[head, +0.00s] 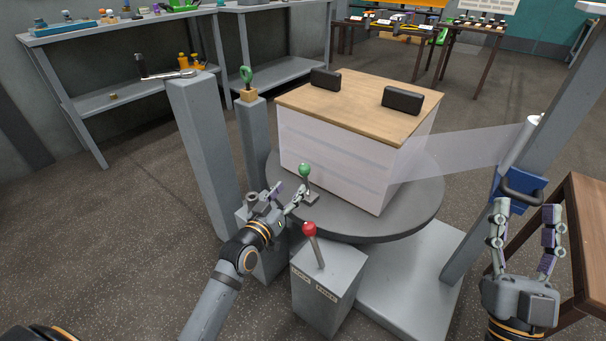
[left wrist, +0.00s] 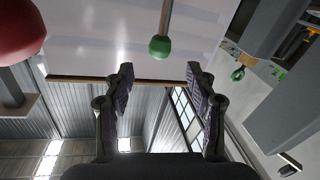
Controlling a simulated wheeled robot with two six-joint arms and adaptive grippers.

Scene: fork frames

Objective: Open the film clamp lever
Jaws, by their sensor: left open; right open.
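A lever with a green ball knob (head: 304,170) rises from a small base at the near edge of the dark round turntable (head: 415,206). My left gripper (head: 290,190) is open and empty, close to this lever on its near left side. In the left wrist view the green knob (left wrist: 159,47) is ahead of the gap between the open fingers (left wrist: 157,75), with nothing between them. I cannot tell whether a finger touches the lever. My right gripper (head: 526,211) is open and empty at the right, far from the lever.
A red-knobbed lever (head: 309,229) stands on a labelled grey pedestal (head: 328,270) close to my left arm. A film-wrapped load (head: 330,165) fills the turntable, with film (head: 455,155) stretching to a roll (head: 522,140) at right. A green ring handle (head: 246,75) tops a grey post.

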